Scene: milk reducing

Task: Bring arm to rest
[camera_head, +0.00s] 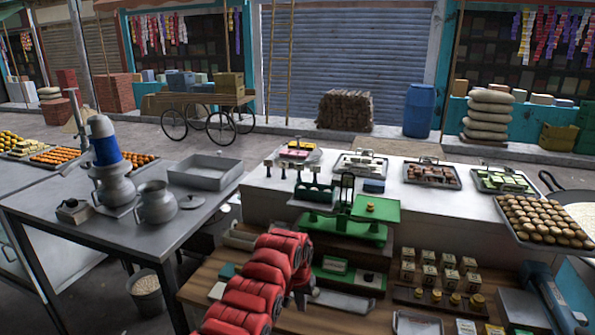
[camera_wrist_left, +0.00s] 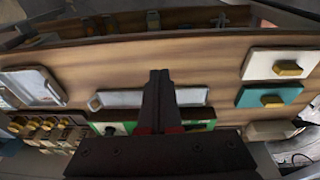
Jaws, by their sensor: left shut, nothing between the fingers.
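My left arm, red and jointed, comes in from the bottom of the head view and reaches over the wooden counter (camera_head: 215,272). My left gripper (camera_head: 304,292) is at its end, small and partly hidden by the arm. In the left wrist view the two dark fingers of my left gripper (camera_wrist_left: 159,76) are together, with nothing between them. They are above the counter, over a metal tray (camera_wrist_left: 120,98). My right gripper does not show.
A green scale (camera_head: 345,228) stands behind the left gripper. Small boxes and brass weights (camera_head: 436,295) are to its right. A steel table (camera_head: 75,210) with metal pots is at left. White counter trays (camera_head: 432,173) hold sweets. A blue-grey object (camera_head: 556,303) is at lower right.

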